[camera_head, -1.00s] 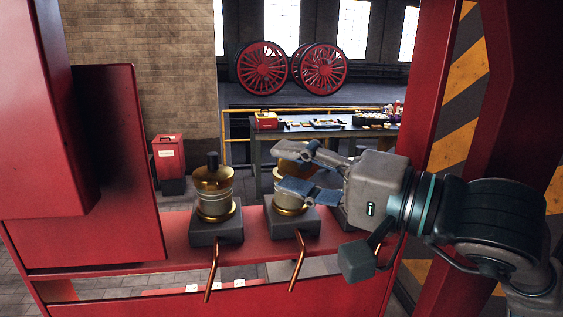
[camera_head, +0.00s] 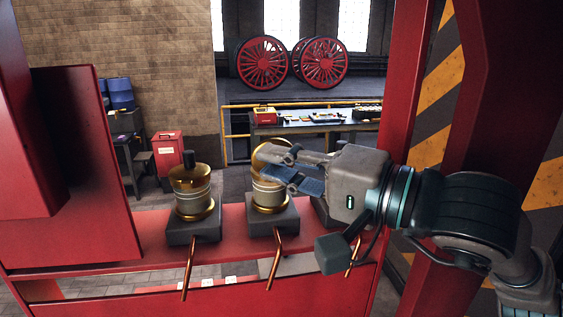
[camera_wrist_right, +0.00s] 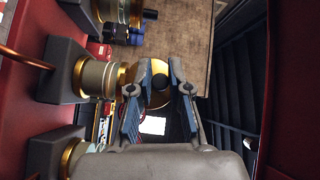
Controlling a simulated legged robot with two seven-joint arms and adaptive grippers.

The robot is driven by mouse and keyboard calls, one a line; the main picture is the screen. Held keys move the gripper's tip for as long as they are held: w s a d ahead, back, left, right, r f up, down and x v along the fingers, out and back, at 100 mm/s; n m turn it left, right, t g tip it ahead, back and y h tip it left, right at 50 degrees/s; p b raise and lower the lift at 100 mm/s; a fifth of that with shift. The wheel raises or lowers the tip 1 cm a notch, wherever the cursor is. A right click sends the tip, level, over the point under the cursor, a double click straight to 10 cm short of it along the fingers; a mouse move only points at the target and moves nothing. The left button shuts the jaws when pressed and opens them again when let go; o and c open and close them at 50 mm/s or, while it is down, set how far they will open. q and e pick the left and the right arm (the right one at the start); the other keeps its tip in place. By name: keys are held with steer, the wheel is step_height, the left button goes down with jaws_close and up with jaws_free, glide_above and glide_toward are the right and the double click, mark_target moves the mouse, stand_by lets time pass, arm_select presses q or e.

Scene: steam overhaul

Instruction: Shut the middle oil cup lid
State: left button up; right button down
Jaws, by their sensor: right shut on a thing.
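The middle oil cup (camera_head: 268,195) has a pale body with gold bands and stands on a dark block. Its gold lid (camera_head: 262,153) is raised at the far side of the cup, tilted up. My right gripper (camera_head: 268,167) reaches in from the right above this cup, its fingers close together and shut on the lid, partly hiding it. The right wrist view shows the gold lid with its dark knob (camera_wrist_right: 159,82) between the two blue-padded fingers, and the middle cup's body (camera_wrist_right: 97,78) to the left. My left gripper is not in view.
The left oil cup (camera_head: 192,190) has its gold lid down with a dark knob on top. A third block is largely hidden behind my right gripper. Copper pipes (camera_head: 275,262) hang in front. A red panel (camera_head: 85,170) stands left and a red post (camera_head: 405,90) right.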

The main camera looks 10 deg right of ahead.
mark_target(283, 143)
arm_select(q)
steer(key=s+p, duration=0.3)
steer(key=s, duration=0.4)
arm_select(e)
steer(key=shift+w+d+r+m+g+h, duration=0.25)
steer(key=shift+w+r+m+g+h, duration=0.2)
steer(key=shift+r+m, duration=0.2)
steer(key=m+p, duration=0.1)
steer(key=p, duration=0.1)
steer(key=w+m+g+h+p, duration=0.1)
steer(key=p, duration=0.1)
steer(key=shift+w+d+r+g, duration=0.2)
steer(key=shift+r+g, duration=0.05)
steer(key=shift+r, duration=0.15)
steer(key=shift+w+m+g+p, duration=0.4)
steer(key=shift+g+p, duration=0.2)
steer(key=shift+p, duration=0.45)
arm_select(q)
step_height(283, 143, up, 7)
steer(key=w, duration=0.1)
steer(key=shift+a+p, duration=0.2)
steer(key=shift+p, duration=0.25)
arm_select(e)
steer(key=shift+w+f+h, duration=0.1)
steer(key=shift+w+h, duration=0.1)
steer(key=shift+h, duration=0.15)
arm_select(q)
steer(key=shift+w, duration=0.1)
